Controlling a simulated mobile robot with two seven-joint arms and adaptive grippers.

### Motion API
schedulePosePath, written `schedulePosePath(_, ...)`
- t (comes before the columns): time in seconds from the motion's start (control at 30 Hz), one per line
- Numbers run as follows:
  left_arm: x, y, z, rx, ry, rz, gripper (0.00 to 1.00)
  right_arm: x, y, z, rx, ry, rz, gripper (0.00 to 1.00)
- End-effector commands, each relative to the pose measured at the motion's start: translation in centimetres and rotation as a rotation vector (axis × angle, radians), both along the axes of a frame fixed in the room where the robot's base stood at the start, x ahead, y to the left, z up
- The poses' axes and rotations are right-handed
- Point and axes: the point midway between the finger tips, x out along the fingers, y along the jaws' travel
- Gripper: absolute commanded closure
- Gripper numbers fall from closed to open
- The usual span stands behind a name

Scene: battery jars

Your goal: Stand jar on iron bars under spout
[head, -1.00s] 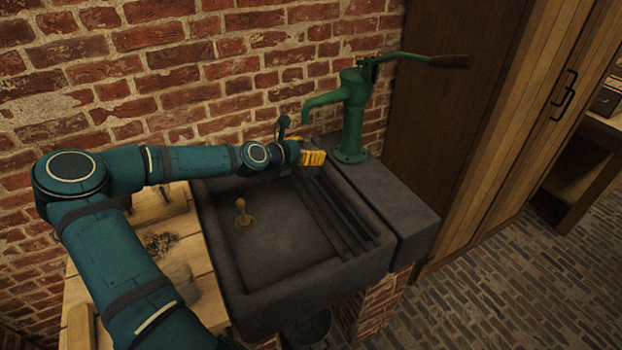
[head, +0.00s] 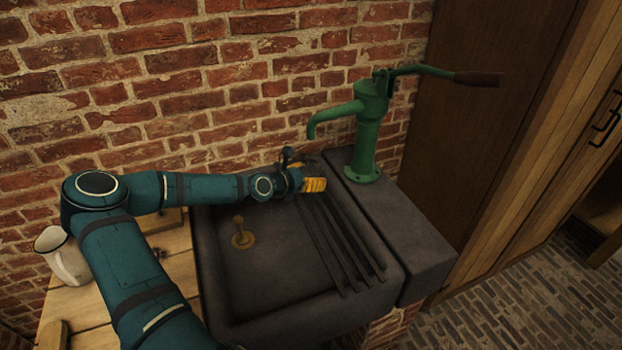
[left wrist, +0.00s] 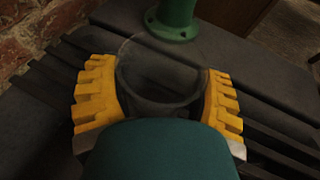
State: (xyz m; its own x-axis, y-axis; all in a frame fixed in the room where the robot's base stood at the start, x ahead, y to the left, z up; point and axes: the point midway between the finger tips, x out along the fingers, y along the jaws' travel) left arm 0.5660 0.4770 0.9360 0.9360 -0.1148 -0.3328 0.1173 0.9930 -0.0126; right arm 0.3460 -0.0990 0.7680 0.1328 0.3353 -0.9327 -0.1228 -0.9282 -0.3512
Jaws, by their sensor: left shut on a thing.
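My left gripper (head: 314,185) is over the far end of the dark iron bars (head: 345,245), below the green pump's spout (head: 318,122). In the left wrist view its yellow fingers (left wrist: 162,102) are shut on the sides of a clear glass jar (left wrist: 160,78). The jar looks upright and empty, with its round rim facing the camera. I cannot tell whether its base touches the bars. The jar is hardly visible in the head view. The bars also show in the left wrist view (left wrist: 283,150) on both sides of the gripper. My right gripper is out of view.
The bars lie along the right side of a dark stone sink (head: 225,300) with a brass plug (head: 242,235). The pump (head: 366,135) stands on a stone ledge (head: 420,240). A brick wall is close behind.

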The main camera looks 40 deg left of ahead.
Motion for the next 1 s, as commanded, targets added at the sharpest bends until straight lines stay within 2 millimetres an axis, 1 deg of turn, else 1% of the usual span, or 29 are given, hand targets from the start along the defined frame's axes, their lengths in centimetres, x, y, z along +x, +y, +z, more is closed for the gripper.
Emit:
schedulePosePath(0.27, 0.1, 0.0, 0.0, 0.001, -0.002, 0.0, 0.74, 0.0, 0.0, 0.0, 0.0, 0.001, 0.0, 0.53)
schedulePosePath(0.4, 0.0, 0.0, -0.4, -0.001, -0.002, 0.0, 0.74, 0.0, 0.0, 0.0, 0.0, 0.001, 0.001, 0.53)
schedulePosePath(0.43, 0.0, 0.0, -0.4, 0.0, -0.001, 0.0, 0.19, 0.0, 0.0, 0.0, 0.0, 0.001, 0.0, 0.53)
schedulePosePath(0.47, 0.0, 0.0, -0.4, 0.0, -0.001, 0.0, 0.08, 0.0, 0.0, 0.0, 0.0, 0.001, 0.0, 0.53)
schedulePosePath(0.5, 0.0, 0.0, -0.4, 0.0, -0.001, 0.0, 0.0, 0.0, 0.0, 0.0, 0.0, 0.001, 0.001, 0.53)
schedulePosePath(0.73, 0.0, 0.0, -0.3, 0.001, -0.001, 0.0, 0.0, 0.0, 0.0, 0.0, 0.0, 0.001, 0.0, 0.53)
schedulePosePath(0.83, 0.0, 0.0, 0.1, 0.003, -0.001, -0.001, 0.0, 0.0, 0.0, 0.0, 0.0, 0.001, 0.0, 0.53)
schedulePosePath(1.0, -2.0, 0.3, 0.7, -0.002, 0.0, 0.003, 0.0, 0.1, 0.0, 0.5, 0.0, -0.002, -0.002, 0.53)
